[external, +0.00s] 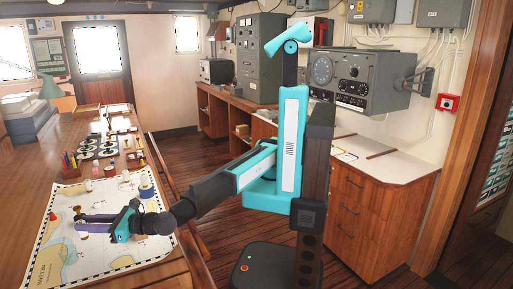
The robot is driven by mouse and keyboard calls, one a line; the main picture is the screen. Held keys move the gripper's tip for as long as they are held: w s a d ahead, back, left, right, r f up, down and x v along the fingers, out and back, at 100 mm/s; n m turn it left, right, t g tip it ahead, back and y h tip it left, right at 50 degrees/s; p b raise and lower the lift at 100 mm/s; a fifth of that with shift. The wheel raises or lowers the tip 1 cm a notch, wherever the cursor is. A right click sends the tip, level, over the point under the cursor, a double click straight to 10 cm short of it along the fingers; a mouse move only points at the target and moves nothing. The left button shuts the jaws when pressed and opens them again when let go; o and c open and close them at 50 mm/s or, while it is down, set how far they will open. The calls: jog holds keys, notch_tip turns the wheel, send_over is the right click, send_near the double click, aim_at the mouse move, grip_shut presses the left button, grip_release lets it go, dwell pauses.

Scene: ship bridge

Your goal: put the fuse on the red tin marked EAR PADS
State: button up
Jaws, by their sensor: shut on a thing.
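My gripper (80,223) reaches low over the chart on the table at the left, its fingers pointing left. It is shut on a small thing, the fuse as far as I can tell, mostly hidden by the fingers. A small red object (52,216) stands on the chart just left of the fingertips, apart from them. A reddish tin (109,171) stands near the chart's far edge. No lettering is legible, so I cannot tell which one is marked EAR PADS.
The chart (60,265) covers the near table. A blue and white roll (145,184) lies at its right side. A pencil holder (70,165) and several dark round pieces (88,148) stand behind it. The chart's near part is clear.

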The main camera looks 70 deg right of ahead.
jog(key=w+d+r+n+g+y, duration=0.1)
jog(key=w+d+y, duration=0.1)
jog(key=w+d, duration=0.75)
jog(key=w+d+r+n+g+y, duration=0.15)
jog(key=w+d, duration=0.45)
jog(key=w, duration=0.6)
jog(key=w+d+m+t+h, duration=0.1)
jog(key=w+d+h, duration=0.1)
jog(key=w+d, duration=0.4)
jog(key=w+d+m+t+h+p, duration=0.1)
jog(key=w+d, duration=0.5)
jog(key=d, duration=1)
jog(key=w+d+m+t+h, duration=0.1)
jog(key=w+d, duration=0.5)
jog(key=d, duration=0.6)
jog(key=shift+w+r+m+h+p, duration=0.15)
jog(key=shift+r+m+h+p, duration=0.3)
jog(key=shift+h, duration=0.7)
jog(key=shift+d, duration=0.1)
jog(key=shift+f+b, duration=1.6)
jog(key=shift+f, duration=0.45)
